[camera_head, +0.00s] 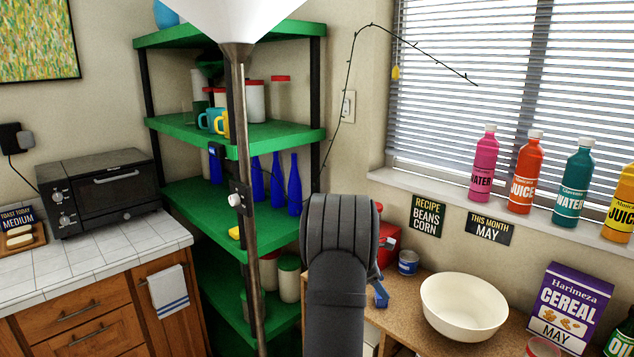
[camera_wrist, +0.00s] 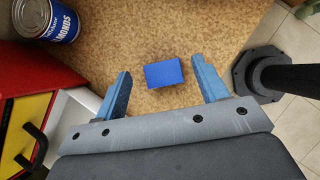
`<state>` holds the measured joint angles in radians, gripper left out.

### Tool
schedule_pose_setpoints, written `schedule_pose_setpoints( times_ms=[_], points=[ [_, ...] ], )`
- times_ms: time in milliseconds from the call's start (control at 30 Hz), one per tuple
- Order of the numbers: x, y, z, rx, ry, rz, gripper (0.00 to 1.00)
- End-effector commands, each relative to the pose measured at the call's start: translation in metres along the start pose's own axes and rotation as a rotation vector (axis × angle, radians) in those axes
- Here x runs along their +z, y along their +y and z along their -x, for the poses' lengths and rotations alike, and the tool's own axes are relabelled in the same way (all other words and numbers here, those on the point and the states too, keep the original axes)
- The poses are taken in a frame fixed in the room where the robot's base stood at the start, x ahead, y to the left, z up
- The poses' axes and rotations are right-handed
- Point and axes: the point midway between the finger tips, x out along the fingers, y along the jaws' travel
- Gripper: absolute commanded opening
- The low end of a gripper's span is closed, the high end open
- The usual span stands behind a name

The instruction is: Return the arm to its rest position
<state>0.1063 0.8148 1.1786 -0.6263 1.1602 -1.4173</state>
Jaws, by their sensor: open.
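In the wrist view my gripper (camera_wrist: 161,64) is open, its two blue fingers spread apart and pointing down at the brown speckled table top. A small blue block (camera_wrist: 164,74) lies between the fingers as seen from above, with clear gaps on both sides, so it is not held. In the head view my dark grey arm reaches down at the centre, over the left end of the table (camera_head: 400,320). The arm hides most of the gripper there; a small blue part shows at its right side.
A blue-labelled can (camera_head: 408,262) stands on the table, also in the wrist view (camera_wrist: 48,18). A red object (camera_head: 389,243) is beside the arm. A white bowl (camera_head: 464,306) and cereal box (camera_head: 571,310) stand right. A lamp pole (camera_head: 243,150) and green shelves (camera_head: 285,130) are left.

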Motion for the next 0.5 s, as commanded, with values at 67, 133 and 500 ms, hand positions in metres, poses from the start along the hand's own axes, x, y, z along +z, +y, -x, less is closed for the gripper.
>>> schedule_pose_setpoints(
  times_ms=[67, 133, 500],
  points=[
    [-0.006, -0.001, -0.009, -0.003, 0.0, 0.002, 0.66],
    [-0.013, -0.001, -0.019, -0.003, 0.001, 0.003, 0.66],
    [-0.014, 0.001, 0.056, 0.004, 0.0, -0.001, 0.66]
  ],
)
